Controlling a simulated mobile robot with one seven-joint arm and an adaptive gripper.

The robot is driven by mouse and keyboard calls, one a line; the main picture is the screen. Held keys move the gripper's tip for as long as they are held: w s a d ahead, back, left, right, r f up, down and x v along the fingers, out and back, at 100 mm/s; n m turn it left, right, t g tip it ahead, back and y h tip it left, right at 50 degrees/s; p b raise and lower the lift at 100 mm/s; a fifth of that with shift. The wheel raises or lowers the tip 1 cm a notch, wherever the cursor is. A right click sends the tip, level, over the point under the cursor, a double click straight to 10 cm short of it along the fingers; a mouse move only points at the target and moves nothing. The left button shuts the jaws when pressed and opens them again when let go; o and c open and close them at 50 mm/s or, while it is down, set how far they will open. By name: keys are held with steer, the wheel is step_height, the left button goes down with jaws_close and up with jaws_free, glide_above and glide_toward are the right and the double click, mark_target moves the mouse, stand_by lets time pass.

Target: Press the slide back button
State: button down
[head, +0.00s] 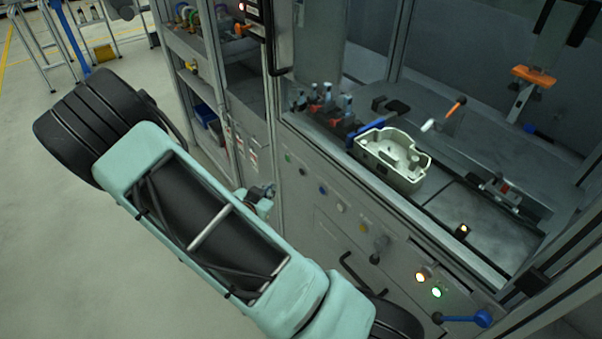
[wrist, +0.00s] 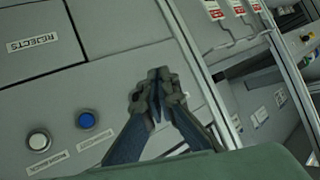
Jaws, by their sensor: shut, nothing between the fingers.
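A row of small buttons runs along the sloped front panel (head: 312,207) of the machine. In the head view I see a green button (head: 288,157), a red button (head: 303,170), a blue button (head: 322,189), a white button (head: 340,207) and a yellow one (head: 363,227). The wrist view shows the blue button (wrist: 87,120) and the white button (wrist: 38,142), each with a label too small to read, so I cannot tell which is slide back. My gripper (wrist: 158,76) is shut and empty, to the right of the blue button in the wrist view, apart from both buttons.
A "REJECTS" label (wrist: 27,44) is on the panel. Lower on the panel are a black knob (head: 376,258), lit orange (head: 420,275) and green (head: 437,292) buttons and a blue-ended lever (head: 482,318). A pale housing (head: 428,180) sits on the worktop. Shelving (head: 190,50) stands left.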

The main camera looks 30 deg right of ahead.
mark_target(302, 171)
steer(key=w+d+b, duration=0.1)
steer(key=d+b, duration=0.1)
steer(key=d, duration=0.5)
steer(key=shift+w+d, duration=0.2)
steer(key=shift+d+f, duration=0.1)
stand_by(1.2)
steer(key=shift+d, duration=0.3)
